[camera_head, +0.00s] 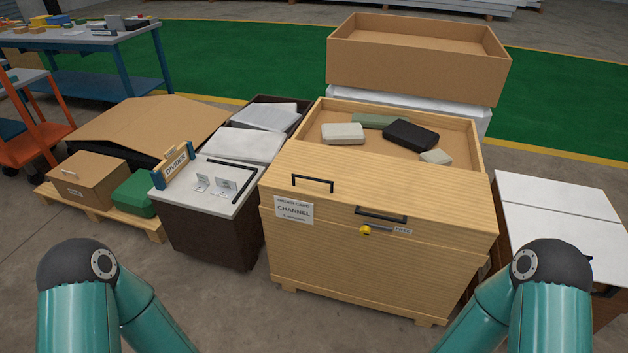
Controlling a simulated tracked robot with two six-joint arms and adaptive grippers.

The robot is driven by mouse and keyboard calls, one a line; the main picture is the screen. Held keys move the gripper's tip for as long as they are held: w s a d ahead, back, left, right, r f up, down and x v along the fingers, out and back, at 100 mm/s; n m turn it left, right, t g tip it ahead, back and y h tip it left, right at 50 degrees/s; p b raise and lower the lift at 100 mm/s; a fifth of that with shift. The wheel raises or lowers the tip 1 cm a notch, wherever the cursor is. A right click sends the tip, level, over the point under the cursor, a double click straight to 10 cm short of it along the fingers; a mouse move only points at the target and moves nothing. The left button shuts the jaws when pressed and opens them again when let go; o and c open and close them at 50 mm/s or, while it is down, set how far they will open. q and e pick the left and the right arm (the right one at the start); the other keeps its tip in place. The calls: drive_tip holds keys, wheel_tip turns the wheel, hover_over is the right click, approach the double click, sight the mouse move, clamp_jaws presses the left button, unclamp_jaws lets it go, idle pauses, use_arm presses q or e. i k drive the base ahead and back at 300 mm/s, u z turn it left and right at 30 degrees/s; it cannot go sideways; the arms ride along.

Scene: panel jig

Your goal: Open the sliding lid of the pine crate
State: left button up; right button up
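The pine crate (350,268) stands in the middle, facing me. Its light wooden lid (400,182) lies over the front part of the top, with a black bar handle (312,184) left of centre. The rear part of the crate is uncovered and shows a white box (343,133), a black case (411,135), a green-grey item (380,121) and a small beige item (436,157). The front has a "CHANNEL" label (294,210), a dark recessed handle (381,214) and a yellow knob (365,231) beside a small tag. Only my arm links show; both grippers are out of view.
A dark cabinet (210,232) with a "DIVIDER" block (175,167) stands close on the left. A white-topped box (560,215) stands on the right. An open cardboard tray (415,68) on a white stack is behind. Bare floor (215,310) lies in front.

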sight(433, 194)
drive_tip(key=z, duration=0.05)
drive_tip(key=i, duration=0.9)
drive_tip(key=u, duration=0.1)
